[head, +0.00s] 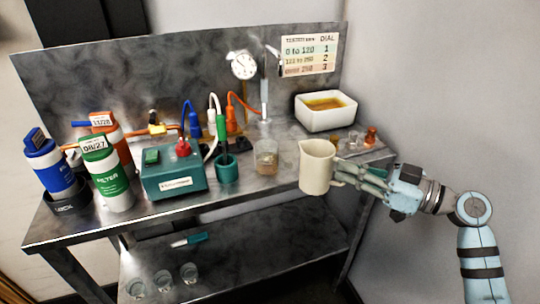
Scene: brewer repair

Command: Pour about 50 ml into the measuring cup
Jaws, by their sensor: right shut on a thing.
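A cream-coloured pitcher (316,168) is held in my right gripper (358,178), whose fingers are shut on its right side at the handle. The pitcher looks upright, in front of the bench's front edge; its contents are hidden. A clear measuring cup (266,157) stands on the metal bench just left of the pitcher, with some brownish content low in it. The pitcher and the cup look apart in the picture. My left gripper is not in view.
A teal box (173,173) and a green cup (227,170) stand left of the measuring cup. Filter canisters (107,175) crowd the bench's left end. A white basin (326,112) with amber liquid is at the back right. Small jars (371,138) stand near the right edge.

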